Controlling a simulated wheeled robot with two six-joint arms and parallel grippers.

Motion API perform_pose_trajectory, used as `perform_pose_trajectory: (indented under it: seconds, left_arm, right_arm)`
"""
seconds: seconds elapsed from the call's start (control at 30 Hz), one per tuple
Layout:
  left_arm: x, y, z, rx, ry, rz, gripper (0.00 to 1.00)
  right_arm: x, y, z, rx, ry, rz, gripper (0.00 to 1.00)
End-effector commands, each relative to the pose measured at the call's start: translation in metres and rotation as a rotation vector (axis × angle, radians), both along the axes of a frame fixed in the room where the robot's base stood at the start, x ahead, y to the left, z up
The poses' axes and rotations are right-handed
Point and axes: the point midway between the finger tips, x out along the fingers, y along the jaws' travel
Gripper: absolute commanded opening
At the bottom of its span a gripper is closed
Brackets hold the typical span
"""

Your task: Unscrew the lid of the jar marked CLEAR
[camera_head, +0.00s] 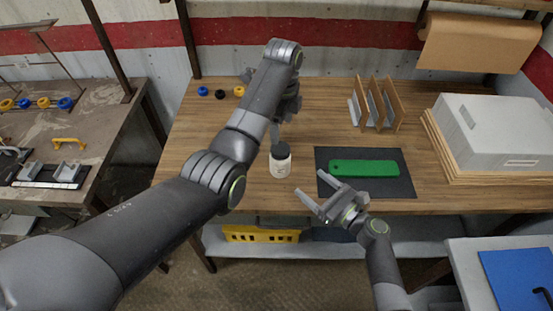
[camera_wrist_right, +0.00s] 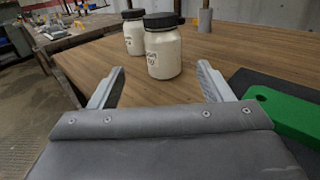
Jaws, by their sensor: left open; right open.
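A white jar with a black lid (camera_head: 280,164) stands upright near the table's front edge in the head view. The right wrist view shows two such jars: a nearer one (camera_wrist_right: 163,52) and another (camera_wrist_right: 134,37) behind it to the left. Only one jar shows in the head view; my left arm seems to hide the other. Their labels are too small to read surely. My left gripper (camera_head: 276,131) is open, above and behind the visible jar, its fingers partly hidden. My right gripper (camera_head: 309,182) is open and empty, low at the front edge, pointing toward the nearer jar without touching it.
A green plate (camera_head: 364,168) lies on a dark mat (camera_head: 398,188) right of the jar. Upright panels in a rack (camera_head: 377,103) and a grey box on boards (camera_head: 497,130) stand farther right. The table's middle back is clear.

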Motion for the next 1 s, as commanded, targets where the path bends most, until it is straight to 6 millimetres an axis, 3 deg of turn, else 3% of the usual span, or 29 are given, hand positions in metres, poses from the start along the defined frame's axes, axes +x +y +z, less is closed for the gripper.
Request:
perform_pose_trajectory:
  seconds: [0.5,0.73,1.0]
  left_arm:
    - [0.0,0.001,0.0,0.0,0.0,0.003,0.69]
    - [0.0,0.001,0.0,0.0,-0.001,0.003,0.69]
    - [0.0,0.001,0.0,0.0,-0.001,0.003,0.69]
  right_arm:
    - [0.072,0.073,0.003,0.001,-0.004,0.003,0.72]
    - [0.095,0.095,0.002,-0.001,-0.004,0.003,0.72]
    - [0.108,0.108,0.002,-0.001,-0.002,0.002,0.72]
